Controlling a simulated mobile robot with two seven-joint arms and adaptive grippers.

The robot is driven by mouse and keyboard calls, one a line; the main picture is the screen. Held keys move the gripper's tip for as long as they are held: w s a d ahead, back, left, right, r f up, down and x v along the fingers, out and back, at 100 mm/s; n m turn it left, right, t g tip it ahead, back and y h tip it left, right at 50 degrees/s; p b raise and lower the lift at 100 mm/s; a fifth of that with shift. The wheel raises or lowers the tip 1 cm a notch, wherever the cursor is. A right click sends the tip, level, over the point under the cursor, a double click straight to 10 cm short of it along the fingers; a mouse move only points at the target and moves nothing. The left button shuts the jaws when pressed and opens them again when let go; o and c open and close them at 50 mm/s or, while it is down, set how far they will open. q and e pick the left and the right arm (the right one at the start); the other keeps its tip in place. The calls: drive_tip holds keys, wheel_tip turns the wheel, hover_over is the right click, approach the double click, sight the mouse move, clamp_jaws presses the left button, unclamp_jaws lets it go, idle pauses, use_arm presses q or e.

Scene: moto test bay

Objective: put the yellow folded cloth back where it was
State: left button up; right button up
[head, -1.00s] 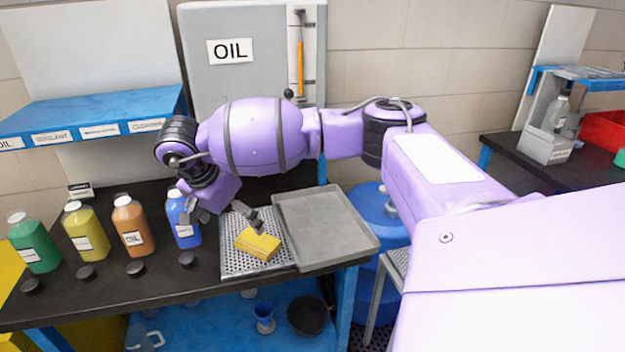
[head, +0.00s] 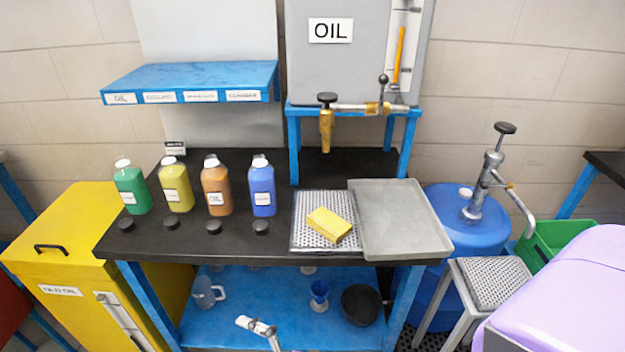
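The yellow folded cloth (head: 330,225) lies on the perforated metal drip tray (head: 310,200) on the black bench top. It lies tilted relative to the tray's edges, and nothing holds it. Neither gripper shows in the head view.
A grey flat tray (head: 400,220) sits right of the drip tray. Green, yellow, orange and blue bottles (head: 262,190) stand to the left, with black caps (head: 261,227) in front. A brass tap (head: 327,125) hangs above the bench behind the cloth.

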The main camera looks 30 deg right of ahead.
drive_tip(key=s+d+f+m+g+h, duration=0.3)
drive_tip(key=s+d+f+m+h, duration=0.2)
drive_tip(key=s+d+f+m, duration=0.3)
drive_tip(key=s+d+f+m+g+h, duration=0.3)
drive_tip(key=s+d+f+m+h, duration=0.2)
drive_tip(key=s+d+f+m, duration=0.3)
drive_tip(key=s+f+m, duration=0.1)
drive_tip(key=s+f, duration=0.2)
drive_tip(key=s, duration=0.3)
drive_tip(key=shift+s+d+g, duration=0.15)
drive_tip(key=shift+g, duration=0.15)
